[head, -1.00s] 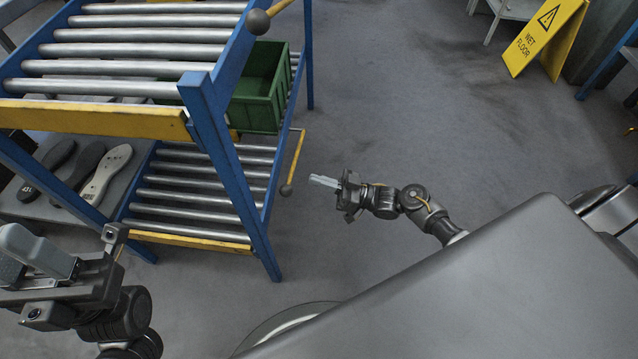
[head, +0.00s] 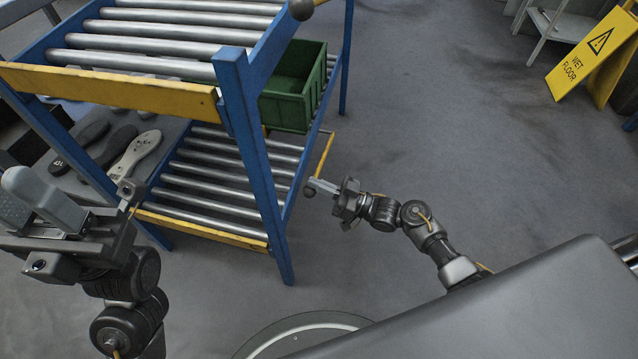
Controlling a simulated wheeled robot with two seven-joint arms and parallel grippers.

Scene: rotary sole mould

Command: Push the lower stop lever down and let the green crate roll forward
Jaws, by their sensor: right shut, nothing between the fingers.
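The green crate (head: 290,97) sits on the rack's lower roller lane (head: 225,165), toward its far right part; the upper deck partly hides it. The lower stop lever (head: 325,155) is a thin yellow bar on the rack's right side, slanting down to a dark ball knob (head: 309,192). My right gripper (head: 316,186) is shut and empty, its fingertips at the knob; they overlap it in the picture, and I cannot tell whether they touch. My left gripper (head: 38,205) is at the left edge, away from the lever, its fingers looking apart and empty.
The blue rack's upper roller deck (head: 150,68) has a yellow front bar and another dark knob (head: 301,9) at its top right. Shoe soles (head: 134,153) lie on a grey surface at left. A yellow wet floor sign (head: 585,62) stands far right. Floor right of the rack is clear.

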